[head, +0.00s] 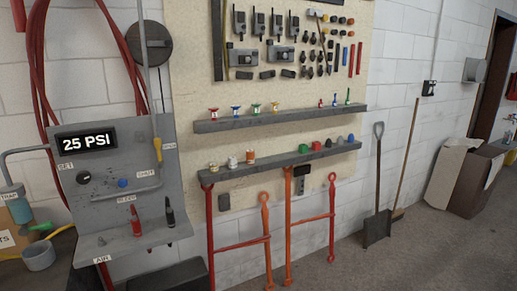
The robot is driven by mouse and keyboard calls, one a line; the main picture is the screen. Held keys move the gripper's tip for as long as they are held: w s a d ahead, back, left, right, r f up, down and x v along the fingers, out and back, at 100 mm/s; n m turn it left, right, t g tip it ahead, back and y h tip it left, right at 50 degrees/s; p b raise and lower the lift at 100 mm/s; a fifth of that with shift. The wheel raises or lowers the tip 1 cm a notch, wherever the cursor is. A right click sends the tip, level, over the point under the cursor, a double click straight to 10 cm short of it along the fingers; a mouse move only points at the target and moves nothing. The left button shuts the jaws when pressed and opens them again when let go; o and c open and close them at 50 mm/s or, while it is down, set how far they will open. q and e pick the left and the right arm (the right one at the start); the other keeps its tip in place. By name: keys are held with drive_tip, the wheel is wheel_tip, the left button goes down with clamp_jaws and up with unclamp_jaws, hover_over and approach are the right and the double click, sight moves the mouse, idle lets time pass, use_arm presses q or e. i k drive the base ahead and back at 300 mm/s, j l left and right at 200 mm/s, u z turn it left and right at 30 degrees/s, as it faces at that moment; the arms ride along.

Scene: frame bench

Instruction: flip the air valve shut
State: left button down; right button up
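The air valve is a yellow lever (157,153) on the right part of the grey panel (100,195) at the left of the head view. The lever stands about upright. A label that seems to read SHUT (143,174) is to its lower left, and another small label (169,146), too small to read, is to its right. The display (87,141) on the panel reads 25 PSI. Neither of my grippers shows in the head view, so nothing is seen touching the lever.
A black knob (84,178), a blue button (123,183), a red nozzle (135,221) and a black nozzle (169,212) are on the panel below the lever. A red hose (38,75) hangs above. Shelves (280,118) are to the right. Floor at the right front is clear.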

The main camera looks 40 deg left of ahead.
sight(157, 141)
drive_tip(key=i+j+u, duration=0.15)
drive_tip(key=i+u, duration=0.55)
drive_tip(key=i, duration=0.15)
drive_tip(key=i+l+u, duration=0.15)
drive_tip(key=i+u, duration=0.6)
drive_tip(key=i+l+u, duration=0.15)
drive_tip(key=i+u, duration=0.25)
drive_tip(key=i+l+u, duration=0.25)
drive_tip(key=u, duration=0.2)
drive_tip(key=i+l+u, duration=0.55)
drive_tip(key=i+l, duration=0.15)
